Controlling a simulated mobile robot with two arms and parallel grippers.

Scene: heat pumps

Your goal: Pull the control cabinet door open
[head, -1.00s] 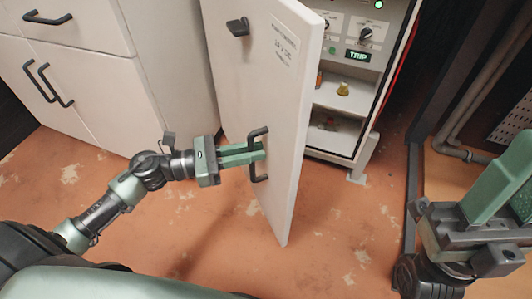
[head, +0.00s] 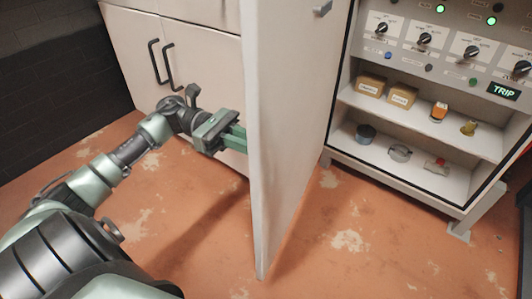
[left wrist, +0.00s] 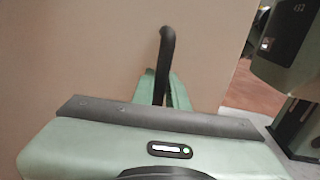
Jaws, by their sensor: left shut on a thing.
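The control cabinet door (head: 285,120) stands wide open, swung out to the left of the cabinet (head: 340,108), seen at a steep angle in the head view. My left gripper (head: 236,138) is at the door's left face, its fingertips partly hidden by the door edge. In the left wrist view, my left gripper (left wrist: 161,92) is shut on the dark door handle (left wrist: 166,48), which stands between its fingers against the pale door panel (left wrist: 80,60). The handle is hidden in the head view. My right gripper is not in the head view.
The cabinet's panel has knobs, green lamps and a TRIP display (head: 504,90). Shelves below hold small boxes (head: 371,86) and several small parts. The floor (head: 345,240) before the cabinet is clear.

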